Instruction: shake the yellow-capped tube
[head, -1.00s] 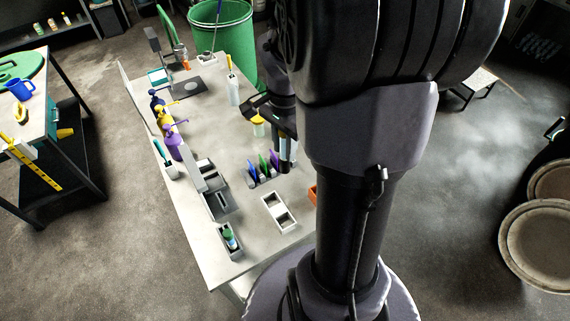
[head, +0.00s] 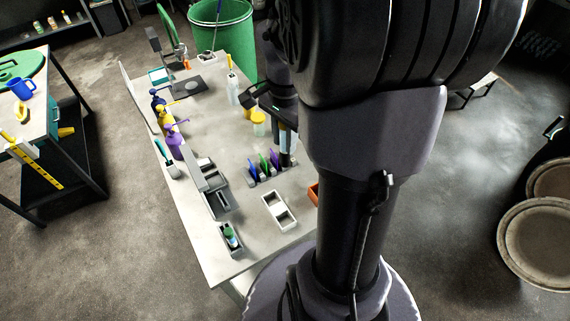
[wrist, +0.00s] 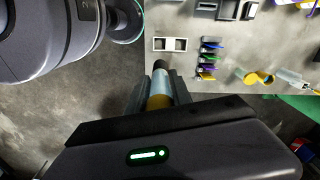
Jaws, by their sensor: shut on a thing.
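The tube (wrist: 160,88) is between my gripper's fingers in the wrist view, with a pale blue body, a yellow band near the palm and a dark far end. My gripper (wrist: 160,92) is shut on it. In the head view, the tube (head: 283,140) points down above the right side of the bench, its dark end lowest. My gripper (head: 268,104) hides its upper part there.
Blue, green and purple items stand in a rack (head: 268,178) on the bench. A white two-slot holder (head: 279,211) is in front. Pump bottles (head: 172,140) line the left side. A green bin (head: 222,38) stands beyond.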

